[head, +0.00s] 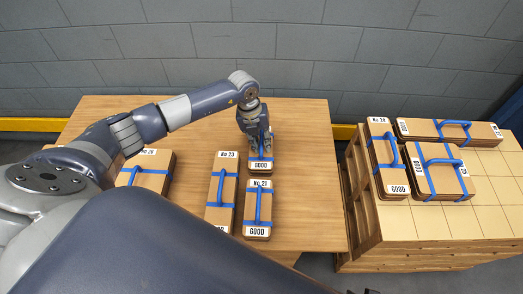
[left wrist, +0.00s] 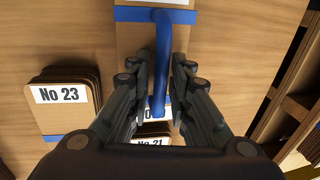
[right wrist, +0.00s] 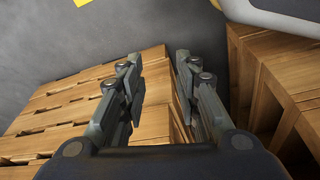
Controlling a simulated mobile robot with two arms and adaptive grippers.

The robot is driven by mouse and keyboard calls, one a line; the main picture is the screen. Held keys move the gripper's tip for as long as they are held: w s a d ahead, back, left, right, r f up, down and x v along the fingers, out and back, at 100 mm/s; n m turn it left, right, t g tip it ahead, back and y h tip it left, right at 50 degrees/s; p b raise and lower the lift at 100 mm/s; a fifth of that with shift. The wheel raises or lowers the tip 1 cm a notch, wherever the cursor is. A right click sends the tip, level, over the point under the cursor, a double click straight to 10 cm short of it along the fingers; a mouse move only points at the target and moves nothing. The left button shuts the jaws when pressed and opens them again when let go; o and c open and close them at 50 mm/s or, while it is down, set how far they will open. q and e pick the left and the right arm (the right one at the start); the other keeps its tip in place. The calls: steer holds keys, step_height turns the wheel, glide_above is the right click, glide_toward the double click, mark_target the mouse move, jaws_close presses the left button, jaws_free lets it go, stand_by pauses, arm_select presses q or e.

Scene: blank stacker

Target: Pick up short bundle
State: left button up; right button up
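A short cardboard bundle (head: 260,180) with a blue strap and handle and a "GOOD" label sits at the back of the wooden table. My left gripper (head: 258,150) is over it, pointing down. In the left wrist view its fingers (left wrist: 162,62) are open on either side of the blue handle (left wrist: 163,40), with the handle between them; whether either finger touches it is hard to tell.
Bundles No 21 (head: 258,212), No 23 (head: 222,190) and another (head: 155,172) lie on the table (head: 305,205). No 21 is just in front of the gripped-over bundle. Several bundles lie on a pallet stack (head: 430,225) at right. A grey wall stands behind.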

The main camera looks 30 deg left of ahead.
arm_select(q)
jaws_close()
